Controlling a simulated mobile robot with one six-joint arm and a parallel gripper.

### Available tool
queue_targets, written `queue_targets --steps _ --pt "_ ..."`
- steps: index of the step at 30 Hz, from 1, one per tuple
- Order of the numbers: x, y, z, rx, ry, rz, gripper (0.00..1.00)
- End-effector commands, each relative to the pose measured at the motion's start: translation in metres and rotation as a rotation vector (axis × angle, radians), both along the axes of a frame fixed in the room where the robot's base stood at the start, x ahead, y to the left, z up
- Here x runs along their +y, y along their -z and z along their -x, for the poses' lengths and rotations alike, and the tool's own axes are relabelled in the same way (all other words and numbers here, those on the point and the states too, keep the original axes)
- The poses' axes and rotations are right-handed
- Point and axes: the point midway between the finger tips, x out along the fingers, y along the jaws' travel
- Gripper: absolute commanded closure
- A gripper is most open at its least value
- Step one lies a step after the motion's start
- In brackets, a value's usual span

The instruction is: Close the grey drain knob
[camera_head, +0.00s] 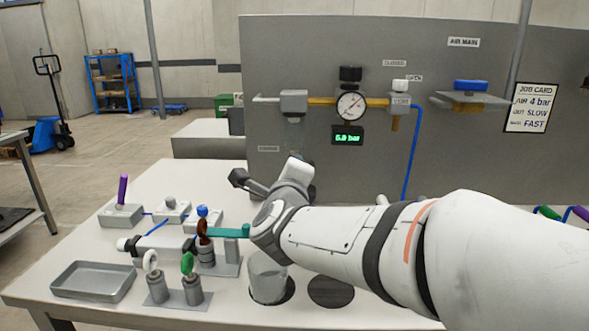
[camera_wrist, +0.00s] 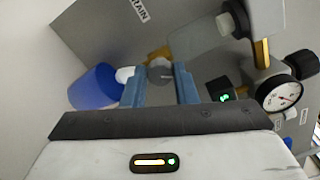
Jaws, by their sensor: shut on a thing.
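The grey drain knob (camera_wrist: 160,72) shows in the wrist view, below a grey filter housing and a brass-coloured fitting. My gripper (camera_wrist: 158,76) is shut on the knob, with one blue finger on each side of it. The "DRAIN" label (camera_wrist: 134,9) is on the grey panel at the top. In the head view my wrist and forearm cover the knob and the fingers. The filter unit (camera_head: 294,101) on the air line shows above my wrist there. How far the knob is turned cannot be told.
A pressure gauge (camera_head: 351,105) and a green display (camera_head: 347,135) reading about 5.0 bar are on the panel (camera_head: 270,60). A blue hose (camera_head: 411,150) hangs at right. Valves, a cylinder and a metal tray (camera_head: 94,281) stand on the bench at left.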

Motion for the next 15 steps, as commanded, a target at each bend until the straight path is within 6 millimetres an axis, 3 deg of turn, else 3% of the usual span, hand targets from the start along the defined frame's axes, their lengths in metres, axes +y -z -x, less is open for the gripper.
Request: queue_targets --steps 15 --pt "0.0006 -0.0001 0.0001 0.017 -0.002 0.432 0.97"
